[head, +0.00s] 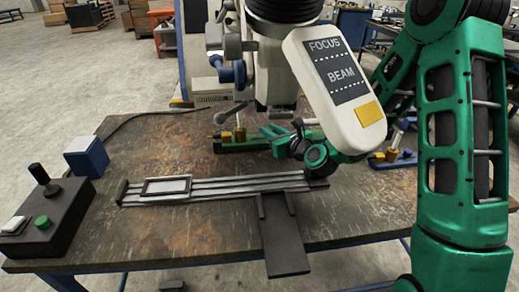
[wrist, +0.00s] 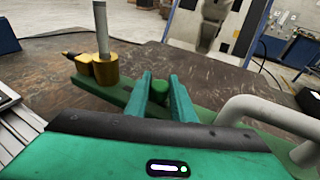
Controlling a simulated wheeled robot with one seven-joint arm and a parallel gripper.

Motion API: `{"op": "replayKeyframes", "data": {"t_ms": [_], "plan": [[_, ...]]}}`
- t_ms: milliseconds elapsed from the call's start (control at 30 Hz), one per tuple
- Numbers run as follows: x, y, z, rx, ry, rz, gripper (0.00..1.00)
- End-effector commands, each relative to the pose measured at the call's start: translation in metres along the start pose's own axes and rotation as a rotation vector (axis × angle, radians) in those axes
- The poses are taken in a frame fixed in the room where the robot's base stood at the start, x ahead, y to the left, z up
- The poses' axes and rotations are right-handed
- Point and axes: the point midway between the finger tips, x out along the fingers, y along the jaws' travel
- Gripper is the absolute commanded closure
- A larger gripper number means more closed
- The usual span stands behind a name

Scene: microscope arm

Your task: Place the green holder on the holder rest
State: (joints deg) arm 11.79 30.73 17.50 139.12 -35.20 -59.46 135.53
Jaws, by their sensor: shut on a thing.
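The green holder (head: 232,147) is a low green bar at the back of the table, with a yellow block and an upright post near its left end. It crosses the wrist view (wrist: 118,97). My gripper (head: 272,132) is at the bar, right of the yellow block. In the wrist view its fingers (wrist: 160,79) are shut on the holder's short green knob (wrist: 160,88). I cannot tell whether the bar touches the table. I cannot clearly identify the holder rest.
A grey rail (head: 230,186) carrying a framed plate (head: 167,186) lies in front. A dark flat plate (head: 284,245) extends over the table's front edge. A control box (head: 45,220) and blue block (head: 87,156) stand left. The white microscope head (head: 335,90) hangs above.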

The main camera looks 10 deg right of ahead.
Motion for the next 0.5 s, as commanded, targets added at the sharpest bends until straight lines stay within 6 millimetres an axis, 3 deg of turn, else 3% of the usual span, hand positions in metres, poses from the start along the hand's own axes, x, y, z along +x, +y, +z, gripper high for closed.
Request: {"op": "replayKeyframes", "data": {"t_ms": [367,500], "plan": [[0.013,0.034,0.005,-0.003,-0.007,0.003,1.0],[0.016,0.032,-0.008,0.002,-0.002,0.0,1.0]]}}
